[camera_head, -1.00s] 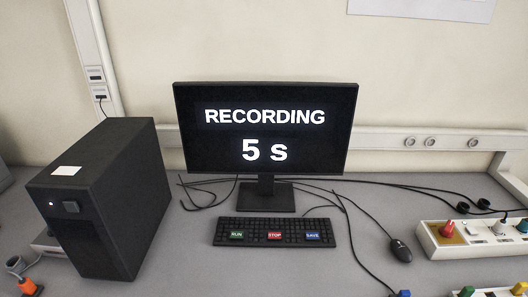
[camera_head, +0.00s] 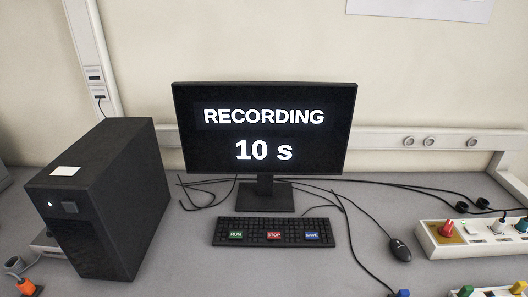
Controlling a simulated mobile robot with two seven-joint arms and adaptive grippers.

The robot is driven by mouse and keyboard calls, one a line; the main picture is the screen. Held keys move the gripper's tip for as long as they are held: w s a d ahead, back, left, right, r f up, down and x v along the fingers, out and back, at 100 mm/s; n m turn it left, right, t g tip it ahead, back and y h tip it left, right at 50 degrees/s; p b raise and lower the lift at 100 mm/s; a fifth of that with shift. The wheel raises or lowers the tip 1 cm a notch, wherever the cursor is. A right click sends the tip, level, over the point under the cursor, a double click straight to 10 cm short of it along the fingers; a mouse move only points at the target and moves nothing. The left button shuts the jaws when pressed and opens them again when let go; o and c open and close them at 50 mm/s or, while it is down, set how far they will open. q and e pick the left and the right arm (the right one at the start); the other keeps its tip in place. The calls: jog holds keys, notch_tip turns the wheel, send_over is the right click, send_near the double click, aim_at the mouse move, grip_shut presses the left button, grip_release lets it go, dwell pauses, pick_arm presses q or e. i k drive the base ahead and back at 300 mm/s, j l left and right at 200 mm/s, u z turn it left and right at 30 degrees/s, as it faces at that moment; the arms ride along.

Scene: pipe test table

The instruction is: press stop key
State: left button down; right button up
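A black keyboard (camera_head: 256,240) lies on the grey table in front of the monitor. The red STOP key (camera_head: 274,236) is in its middle, between the green RUN key (camera_head: 236,235) on the left and the blue SAVE key (camera_head: 312,236) on the right. The black monitor (camera_head: 264,173) reads "RECORDING 10 s" in white letters. Neither of my grippers shows in the head view.
A black computer tower (camera_head: 108,205) stands left of the keyboard. A mouse (camera_head: 400,250) and loose cables lie to the right. A white box (camera_head: 450,250) with coloured knobs stands at the right edge. The space above the keyboard is clear.

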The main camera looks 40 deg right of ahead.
aim_at(271, 235)
jog(key=z, duration=1.2)
